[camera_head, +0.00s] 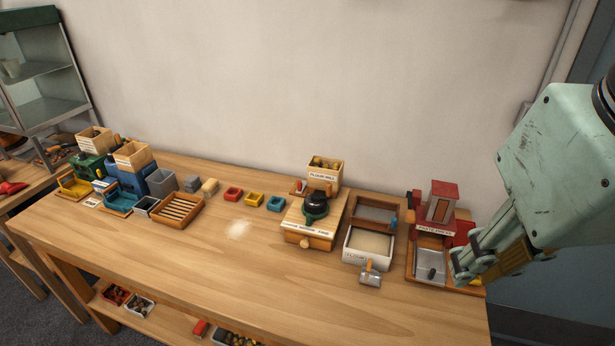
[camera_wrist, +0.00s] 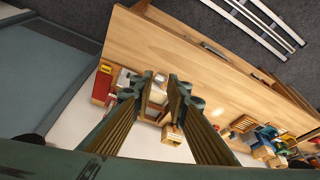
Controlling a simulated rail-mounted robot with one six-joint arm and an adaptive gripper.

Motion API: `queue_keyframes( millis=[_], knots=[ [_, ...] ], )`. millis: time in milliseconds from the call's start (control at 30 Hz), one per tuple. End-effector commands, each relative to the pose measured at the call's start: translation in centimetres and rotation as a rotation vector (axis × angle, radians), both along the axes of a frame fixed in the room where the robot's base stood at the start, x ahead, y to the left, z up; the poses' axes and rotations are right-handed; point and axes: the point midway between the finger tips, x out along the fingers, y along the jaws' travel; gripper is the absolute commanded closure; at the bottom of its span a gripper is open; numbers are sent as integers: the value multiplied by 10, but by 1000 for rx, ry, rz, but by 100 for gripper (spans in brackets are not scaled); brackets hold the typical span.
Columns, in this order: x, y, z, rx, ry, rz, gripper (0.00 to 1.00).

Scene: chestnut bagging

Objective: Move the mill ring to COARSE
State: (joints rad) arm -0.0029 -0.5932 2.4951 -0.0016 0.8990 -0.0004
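The flour mill (camera_head: 322,226) is a wooden box with a labelled hopper behind it, standing right of the bench's middle in the head view. The dark green mill ring (camera_head: 315,213) sits on its top, with a black part above it. A strip with small lettering runs along the mill's front edge; I cannot tell which mark the ring points to. My gripper (camera_head: 474,266) is at the right, above the bench's right end, well apart from the mill. In the wrist view its two fingers (camera_wrist: 161,84) are apart with nothing held between them. The ring is not clear in the wrist view.
A white flour bin (camera_head: 369,262) with a metal scoop (camera_head: 370,277) stands right of the mill. Small coloured trays (camera_head: 254,199) and a slatted wooden tray (camera_head: 179,211) lie left. The bench's front middle is clear.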

Motion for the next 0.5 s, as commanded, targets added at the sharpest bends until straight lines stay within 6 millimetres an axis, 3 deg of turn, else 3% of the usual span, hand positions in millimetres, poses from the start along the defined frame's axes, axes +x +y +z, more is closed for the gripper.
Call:
queue_keyframes(
  millis=[267,500],
  knots=[
    [24,4,8,-3,20,23,85],
    [59,11,16,-7,44,55,85]
  ],
)
